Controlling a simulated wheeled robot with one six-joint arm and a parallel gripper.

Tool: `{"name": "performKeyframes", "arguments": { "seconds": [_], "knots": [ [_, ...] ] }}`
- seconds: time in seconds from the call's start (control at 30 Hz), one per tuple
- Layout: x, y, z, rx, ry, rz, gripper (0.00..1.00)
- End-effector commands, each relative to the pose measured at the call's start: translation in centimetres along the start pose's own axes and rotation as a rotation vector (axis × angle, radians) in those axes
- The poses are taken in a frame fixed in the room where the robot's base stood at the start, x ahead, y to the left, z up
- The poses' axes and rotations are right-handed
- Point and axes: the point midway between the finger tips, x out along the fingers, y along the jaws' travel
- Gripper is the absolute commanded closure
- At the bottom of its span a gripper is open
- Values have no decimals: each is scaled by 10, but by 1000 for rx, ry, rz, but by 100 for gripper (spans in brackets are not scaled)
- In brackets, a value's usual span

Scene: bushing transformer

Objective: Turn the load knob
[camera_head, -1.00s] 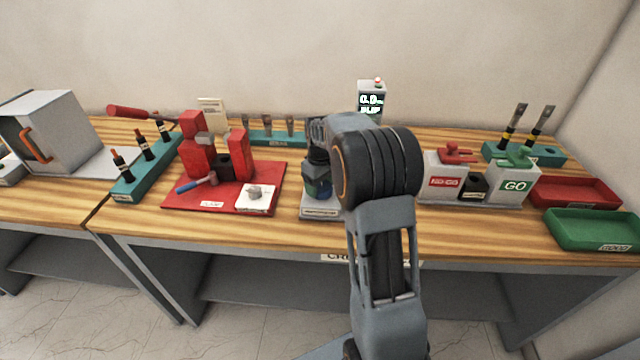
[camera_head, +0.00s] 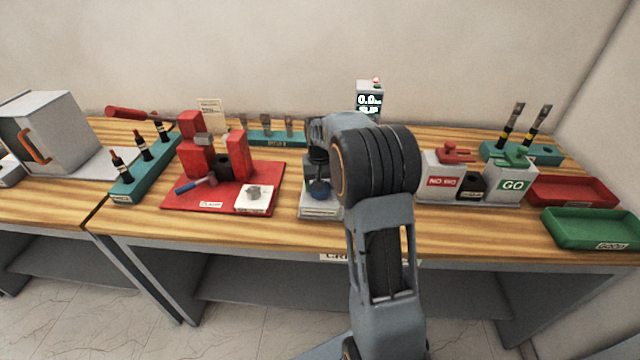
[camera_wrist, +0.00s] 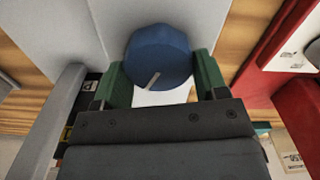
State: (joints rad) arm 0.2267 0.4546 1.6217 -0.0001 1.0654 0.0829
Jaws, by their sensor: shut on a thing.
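The load knob (camera_wrist: 158,56) is a dark blue, many-sided knob with a pale pointer line. In the wrist view it sits between the green fingers of my gripper (camera_wrist: 160,75), which is shut on it. The pointer line slants toward the lower left of the knob.
Left of the device is a red base plate (camera_head: 180,199) with a red press and a white pad. To the right stand the NO GO block (camera_head: 443,183) and the GO block (camera_head: 513,185), then a red tray (camera_head: 574,190) and a green tray (camera_head: 592,231).

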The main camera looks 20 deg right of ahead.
Motion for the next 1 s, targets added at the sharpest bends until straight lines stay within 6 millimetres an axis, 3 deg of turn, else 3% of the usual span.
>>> {"name": "performKeyframes", "arguments": {
  "seconds": [0.53,0.57,0.6,0.8,1.0],
  "knots": [
    [-1,0,0,21,2,0,57],
    [-1,0,0,21,2,0,32],
    [-1,0,0,21,2,0,28],
    [0,0,0,20,1,0,9],
    [0,0,0,20,1,0,8]
  ]
}}
